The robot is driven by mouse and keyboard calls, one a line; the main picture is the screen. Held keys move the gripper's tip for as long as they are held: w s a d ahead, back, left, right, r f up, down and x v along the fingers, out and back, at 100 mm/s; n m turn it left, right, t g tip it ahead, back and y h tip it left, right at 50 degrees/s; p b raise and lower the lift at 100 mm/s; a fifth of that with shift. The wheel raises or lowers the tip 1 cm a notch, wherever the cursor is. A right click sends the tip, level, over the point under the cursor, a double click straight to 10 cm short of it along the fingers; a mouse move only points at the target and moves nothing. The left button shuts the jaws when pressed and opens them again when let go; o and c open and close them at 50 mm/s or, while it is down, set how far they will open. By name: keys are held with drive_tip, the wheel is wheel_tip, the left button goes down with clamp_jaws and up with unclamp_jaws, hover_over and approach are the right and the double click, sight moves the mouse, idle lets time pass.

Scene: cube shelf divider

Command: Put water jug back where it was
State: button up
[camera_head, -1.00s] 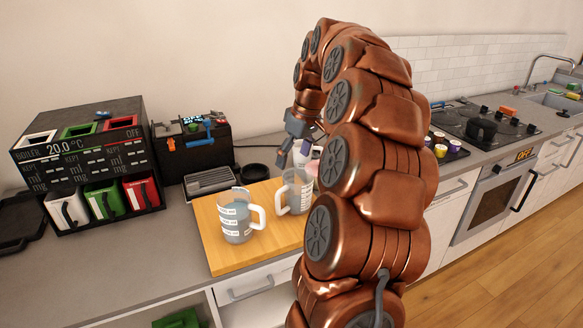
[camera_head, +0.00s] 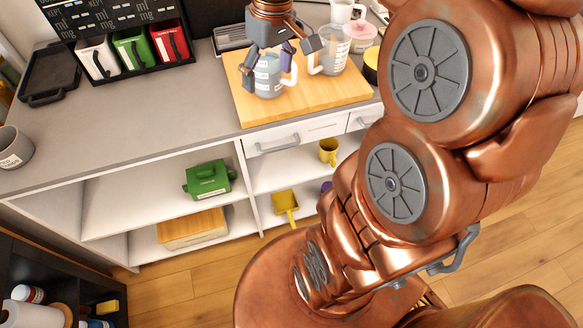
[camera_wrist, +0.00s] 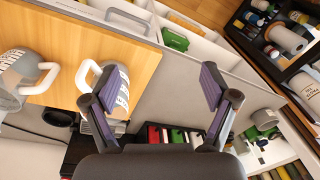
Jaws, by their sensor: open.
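Two clear measuring jugs with white handles and printed labels stand upright on a wooden board (camera_head: 350,93). The left jug (camera_head: 268,83) is below my gripper (camera_head: 280,66); the right jug (camera_head: 329,52) is just beside it. I cannot tell by looks which is the water jug. My gripper is open and empty. In the wrist view my gripper (camera_wrist: 164,82) has its fingers spread, and the left jug (camera_wrist: 123,92) is partly hidden behind one finger, not centred between them. The right jug (camera_wrist: 22,72) is at the picture's left edge.
White, green and red canisters (camera_head: 133,48) stand left of the board, with a black tray (camera_head: 50,72) and grey mug (camera_head: 13,148) further left. A white mug (camera_head: 343,11) and pink-lidded jar (camera_head: 361,36) are behind the right jug.

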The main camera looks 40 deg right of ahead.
drive_tip(key=s+a+f+m+g, duration=0.1)
drive_tip(key=s+a+f, duration=0.3)
drive_tip(key=s, duration=0.5)
drive_tip(key=s+a+f+g+h, duration=0.1)
drive_tip(key=s+a+f, duration=0.4)
drive_tip(key=s, duration=0.5)
drive_tip(key=shift+m, duration=0.4)
drive_tip(key=shift+s+d+r, duration=0.1)
